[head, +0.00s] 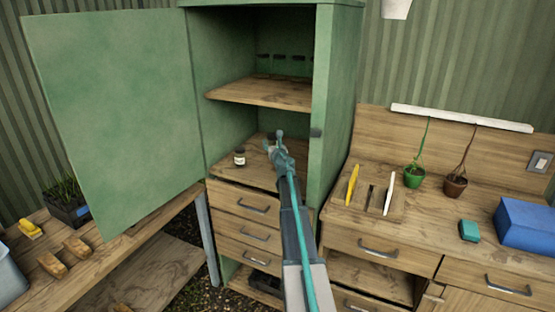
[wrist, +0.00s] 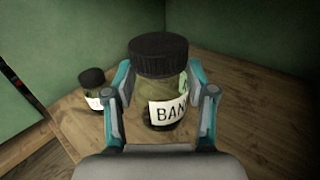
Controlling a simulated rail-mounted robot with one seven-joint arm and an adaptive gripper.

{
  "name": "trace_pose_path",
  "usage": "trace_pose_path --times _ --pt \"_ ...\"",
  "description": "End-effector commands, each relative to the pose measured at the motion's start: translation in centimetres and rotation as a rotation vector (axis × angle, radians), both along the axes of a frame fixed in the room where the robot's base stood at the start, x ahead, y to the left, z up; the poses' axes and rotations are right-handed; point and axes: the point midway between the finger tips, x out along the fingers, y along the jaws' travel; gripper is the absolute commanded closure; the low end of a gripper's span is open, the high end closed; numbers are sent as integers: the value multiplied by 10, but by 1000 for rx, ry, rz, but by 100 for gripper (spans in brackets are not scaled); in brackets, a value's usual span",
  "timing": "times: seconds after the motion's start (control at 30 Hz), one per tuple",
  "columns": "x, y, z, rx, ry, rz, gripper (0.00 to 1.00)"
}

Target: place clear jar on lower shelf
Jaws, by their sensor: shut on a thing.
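My gripper (wrist: 160,108) is shut on a clear jar (wrist: 175,88) with a black lid and a white label reading "BAN". The jar is upright between the two fingers, inside the green cabinet (head: 338,110), low over the lower shelf (head: 222,168). I cannot tell whether its base touches the wood. In the head view my gripper (head: 277,145) reaches into the cabinet, and my arm hides most of the jar. The upper shelf (head: 262,92) is above it and looks empty.
A small dark jar with a white label (head: 239,157) stands on the lower shelf to the left; it also shows in the wrist view (wrist: 92,88). The cabinet door (head: 115,110) is open to the left. Drawers (head: 250,205) lie below. A workbench with tools and plants (head: 450,205) stands at right.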

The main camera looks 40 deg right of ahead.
Motion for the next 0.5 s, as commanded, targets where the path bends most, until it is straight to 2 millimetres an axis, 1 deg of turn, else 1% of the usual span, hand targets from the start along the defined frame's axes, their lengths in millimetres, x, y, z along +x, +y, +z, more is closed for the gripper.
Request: trace_pose_path --times 0.1,0.17,0.27,0.4,0.5 --pt "-7 -12 1 -1 0 -64 87" --pt "-8 -14 -3 -1 0 -76 87" --pt "-9 -15 -16 1 0 -83 87" --pt "-9 -15 -40 0 0 -82 87" --pt "-9 -15 -52 0 0 -82 87"
